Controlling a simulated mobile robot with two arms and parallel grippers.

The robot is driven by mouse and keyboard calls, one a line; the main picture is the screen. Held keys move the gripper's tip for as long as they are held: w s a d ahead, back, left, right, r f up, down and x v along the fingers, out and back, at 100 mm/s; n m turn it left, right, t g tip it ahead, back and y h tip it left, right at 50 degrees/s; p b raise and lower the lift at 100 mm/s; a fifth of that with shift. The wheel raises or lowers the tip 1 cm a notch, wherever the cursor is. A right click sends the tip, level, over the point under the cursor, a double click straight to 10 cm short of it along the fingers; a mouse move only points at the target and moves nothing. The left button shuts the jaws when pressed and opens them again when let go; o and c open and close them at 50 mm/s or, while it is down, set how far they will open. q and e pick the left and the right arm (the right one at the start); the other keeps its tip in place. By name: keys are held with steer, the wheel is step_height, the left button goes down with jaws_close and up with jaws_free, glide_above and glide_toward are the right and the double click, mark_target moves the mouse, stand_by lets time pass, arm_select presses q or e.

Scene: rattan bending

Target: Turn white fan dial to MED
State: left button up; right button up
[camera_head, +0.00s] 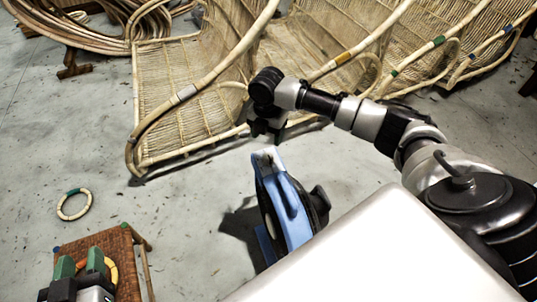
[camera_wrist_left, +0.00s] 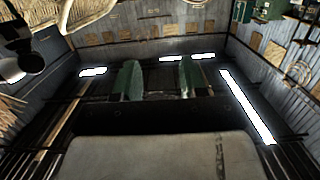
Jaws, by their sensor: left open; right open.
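A blue and black fan (camera_head: 287,208) stands on the floor in the middle of the head view, seen from above and edge-on. A pale grey-white piece (camera_head: 266,158) is at its top end; I cannot make out a dial or its marks. My right gripper (camera_head: 268,128), dark, points down just beyond the fan's top, apart from it in the picture; it is open. My left gripper (camera_head: 82,266), with green fingertips, is over a woven stool at the lower left. In the left wrist view this open gripper (camera_wrist_left: 159,80) has nothing between its fingers.
Large rattan frames (camera_head: 200,95) fill the back. The woven stool (camera_head: 110,245) stands at the lower left, with a rattan ring (camera_head: 74,204) on the floor behind it. A white surface (camera_head: 370,255) covers the lower right. The floor left of the fan is clear.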

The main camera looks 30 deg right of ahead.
steer(key=b, duration=0.2)
glide_above(269, 155)
step_height(269, 155, down, 5)
steer(key=shift+a+r, duration=0.1)
steer(key=shift+r, duration=0.1)
step_height(269, 155, down, 4)
steer(key=shift+f+b, duration=0.1)
steer(key=shift+b, duration=0.75)
arm_select(q)
steer(key=s+d+r+t+h, duration=0.1)
steer(key=s+r+t+h, duration=0.3)
steer(key=r+t, duration=0.7)
steer(key=shift+r+b, duration=0.2)
steer(key=shift+b, duration=0.1)
arm_select(e)
steer(key=shift+f, duration=0.75)
steer(key=shift+c, duration=0.2)
